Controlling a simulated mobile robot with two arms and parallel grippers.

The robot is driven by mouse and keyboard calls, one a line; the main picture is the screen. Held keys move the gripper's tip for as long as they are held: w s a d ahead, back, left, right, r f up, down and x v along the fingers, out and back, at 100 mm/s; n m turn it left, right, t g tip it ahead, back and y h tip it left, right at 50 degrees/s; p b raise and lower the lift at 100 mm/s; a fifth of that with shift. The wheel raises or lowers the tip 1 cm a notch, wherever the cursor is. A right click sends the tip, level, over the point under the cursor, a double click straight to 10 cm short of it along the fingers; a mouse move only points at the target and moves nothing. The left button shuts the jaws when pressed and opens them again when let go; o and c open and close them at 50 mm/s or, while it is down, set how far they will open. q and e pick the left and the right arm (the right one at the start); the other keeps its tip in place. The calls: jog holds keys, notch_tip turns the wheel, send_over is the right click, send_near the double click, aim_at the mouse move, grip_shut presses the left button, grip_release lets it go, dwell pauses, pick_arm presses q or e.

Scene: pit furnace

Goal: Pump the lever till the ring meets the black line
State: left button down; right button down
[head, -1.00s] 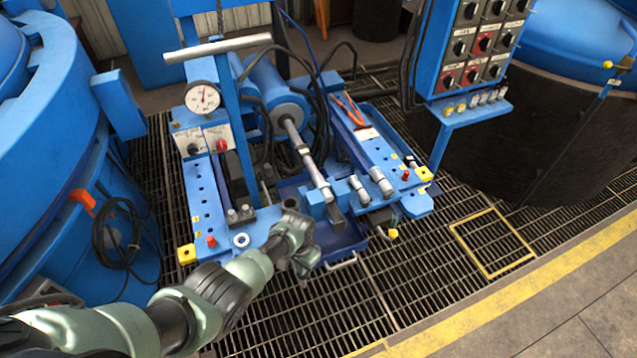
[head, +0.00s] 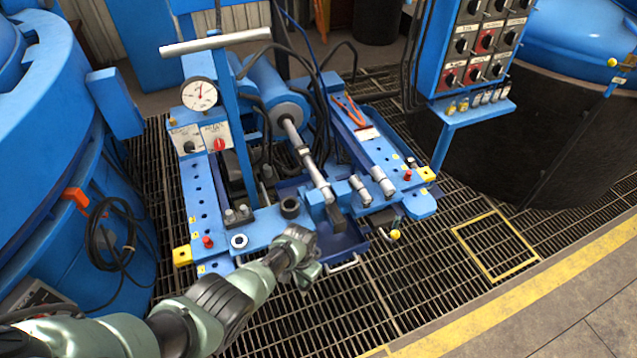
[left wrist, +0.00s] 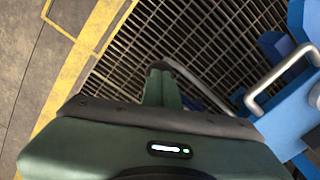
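The blue hydraulic unit (head: 205,205) stands on the grating in the middle of the head view. A pale rod (head: 312,170) reaches forward from its blue cylinder (head: 275,95). A short stick with a yellow knob (head: 395,234) is at its front right. I cannot tell for sure which part is the lever, and no ring and black line can be made out clearly. My left gripper (head: 309,275) is by the unit's front edge, left of the tray's metal handle (head: 342,265). In the left wrist view its fingers (left wrist: 162,85) look together, with nothing seen between them. My right gripper is out of view.
A dial gauge (head: 199,94) and a T-shaped bar (head: 216,41) rise at the unit's left. A switch box (head: 480,50) hangs at the upper right. A blue vessel (head: 40,150) is at the left, a dark tank (head: 530,140) at the right. Front right grating (head: 430,290) is clear.

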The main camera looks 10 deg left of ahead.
pick_arm(q)
jog(key=shift+s+d+f+b, duration=0.1)
jog(key=shift+s+f+b, duration=0.15)
jog(key=shift+f+b, duration=0.5)
jog(key=shift+f, duration=0.1)
notch_tip(320, 180, up, 11)
jog(key=w+a+p, duration=0.1)
jog(key=w+p, duration=0.1)
jog(key=p, duration=0.7)
jog(key=shift+a, duration=0.25)
jog(key=shift+w+f, duration=0.15)
jog(key=shift+f, duration=0.1)
jog(key=shift+s+d+f+b, duration=0.1)
jog(key=shift+s+f+b, duration=0.1)
jog(key=shift+f+b, duration=0.55)
jog(key=shift+s+d+f+b, duration=0.15)
jog(key=shift+f+b, duration=0.35)
jog(key=shift+f, duration=0.35)
jog(key=shift+s+d+f+b, duration=0.1)
jog(key=shift+s+f+b, duration=0.1)
jog(key=shift+f+b, duration=0.55)
jog(key=r+p, duration=0.3)
jog(key=w+r+p, duration=0.1)
jog(key=r, duration=0.1)
jog(key=shift+a+r+p, duration=0.1)
jog(key=shift+a+p, duration=0.25)
jog(key=shift+a, duration=0.05)
